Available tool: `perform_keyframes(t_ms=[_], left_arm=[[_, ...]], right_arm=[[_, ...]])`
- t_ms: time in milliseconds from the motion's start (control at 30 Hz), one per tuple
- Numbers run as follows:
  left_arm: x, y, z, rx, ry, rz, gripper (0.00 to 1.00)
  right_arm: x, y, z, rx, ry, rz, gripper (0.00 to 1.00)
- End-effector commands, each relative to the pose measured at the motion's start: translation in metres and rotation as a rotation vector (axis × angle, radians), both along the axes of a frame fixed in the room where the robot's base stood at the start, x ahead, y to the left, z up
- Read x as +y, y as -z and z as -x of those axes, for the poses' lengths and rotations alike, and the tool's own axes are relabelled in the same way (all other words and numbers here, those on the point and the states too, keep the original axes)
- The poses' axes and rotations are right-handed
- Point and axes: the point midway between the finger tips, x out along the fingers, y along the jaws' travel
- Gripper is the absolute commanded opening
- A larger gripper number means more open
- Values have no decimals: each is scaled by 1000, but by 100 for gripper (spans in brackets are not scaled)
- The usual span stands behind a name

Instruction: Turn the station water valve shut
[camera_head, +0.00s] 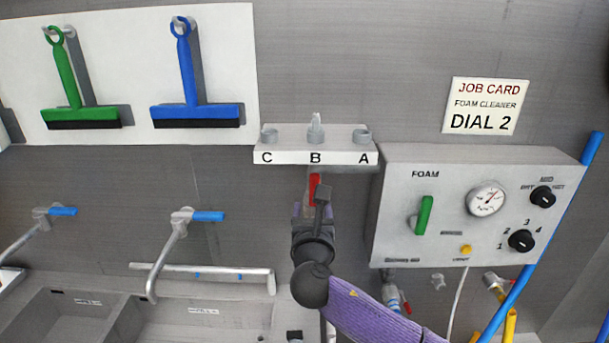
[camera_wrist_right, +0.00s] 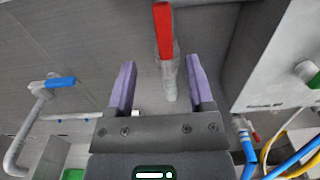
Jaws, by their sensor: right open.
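A valve with a red lever (camera_head: 314,188) is on the wall below the block marked C, B, A. The lever also shows in the right wrist view (camera_wrist_right: 163,30), pointing up from a grey valve body (camera_wrist_right: 168,75). My right gripper (camera_head: 311,207) is in front of this valve and partly hides it in the head view. In the right wrist view its two purple fingers (camera_wrist_right: 160,65) are apart, with the valve body between them in the picture; I see no contact. My left gripper is out of view.
The foam control box (camera_head: 400,215) stands to the right, with a green lever (camera_head: 424,215), gauge and knobs. Pipes and a blue pole (camera_head: 540,240) are near it. A blue-handled tap (camera_head: 183,220) and sinks (camera_head: 190,318) lie left. Squeegees hang above.

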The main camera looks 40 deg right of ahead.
Motion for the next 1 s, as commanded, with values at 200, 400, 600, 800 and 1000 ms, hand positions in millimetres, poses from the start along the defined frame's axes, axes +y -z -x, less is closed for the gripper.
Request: perform_keyframes(t_ms=[200, 400, 600, 800, 1000], left_arm=[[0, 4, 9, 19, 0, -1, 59], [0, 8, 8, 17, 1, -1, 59], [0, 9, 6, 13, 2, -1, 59], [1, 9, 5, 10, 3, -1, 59], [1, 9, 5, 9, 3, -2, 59]], right_arm=[[-31, 2, -36, 1, 4, -1, 68], [-54, 4, -63, 1, 2, -3, 68], [-61, 4, -73, 3, 0, -5, 68], [-61, 4, -73, 3, -1, -5, 68], [-61, 4, -73, 3, -1, -5, 27]])
